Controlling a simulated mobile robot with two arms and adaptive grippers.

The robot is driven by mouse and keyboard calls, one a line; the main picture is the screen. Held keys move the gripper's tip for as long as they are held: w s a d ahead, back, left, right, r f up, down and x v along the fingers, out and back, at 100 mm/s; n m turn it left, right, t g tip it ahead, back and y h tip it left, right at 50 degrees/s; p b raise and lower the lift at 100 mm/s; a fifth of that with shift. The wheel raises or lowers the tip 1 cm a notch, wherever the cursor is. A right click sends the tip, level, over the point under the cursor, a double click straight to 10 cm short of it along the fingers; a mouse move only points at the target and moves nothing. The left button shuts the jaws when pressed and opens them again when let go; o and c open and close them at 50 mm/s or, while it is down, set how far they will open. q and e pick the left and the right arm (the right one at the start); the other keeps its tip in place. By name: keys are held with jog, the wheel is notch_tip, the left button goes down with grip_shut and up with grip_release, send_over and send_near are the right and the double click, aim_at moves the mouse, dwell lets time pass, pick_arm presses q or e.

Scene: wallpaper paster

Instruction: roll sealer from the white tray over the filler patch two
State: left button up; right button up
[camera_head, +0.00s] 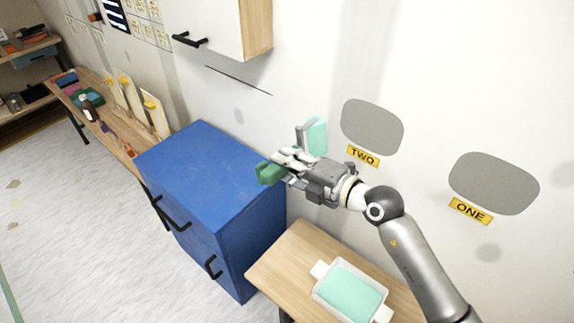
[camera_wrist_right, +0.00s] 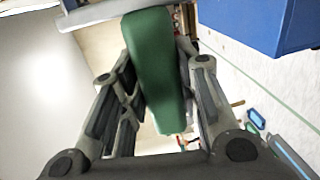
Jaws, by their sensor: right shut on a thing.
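My right gripper (camera_head: 288,166) is shut on the green handle (camera_head: 268,173) of a roller, which also fills the middle of the right wrist view (camera_wrist_right: 155,70). The roller's mint-coloured head (camera_head: 317,136) stands up above the gripper, just left of filler patch two (camera_head: 372,127) in the picture. I cannot tell whether it touches the wall. Patch two is a plain grey oval above a yellow "TWO" label (camera_head: 363,156). The white tray (camera_head: 320,292), holding mint sealer (camera_head: 350,292), rests on the wooden table below. My left gripper is not in view.
Filler patch one (camera_head: 494,183) is a grey oval to the right. A blue cabinet (camera_head: 205,175) stands left of the table (camera_head: 290,255). A white wall cabinet (camera_head: 222,25) hangs above. A workbench (camera_head: 120,130) with tools lies far left.

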aim_at(313, 143)
jog(key=shift+r+p, duration=0.25)
jog(key=shift+p, duration=0.4)
jog(key=w+d, duration=0.1)
jog(key=w+d+b, duration=0.2)
jog(key=w, duration=0.1)
jog(key=shift+f, duration=0.3)
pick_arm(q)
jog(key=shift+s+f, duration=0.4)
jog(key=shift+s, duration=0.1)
pick_arm(e)
jog(key=shift+w+d+r, duration=0.1)
jog(key=shift+w+d, duration=0.3)
jog(key=shift+w, duration=0.2)
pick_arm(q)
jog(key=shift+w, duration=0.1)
pick_arm(e)
jog(key=shift+w+d, duration=0.75)
jog(key=shift+w, duration=0.25)
dwell(0.5)
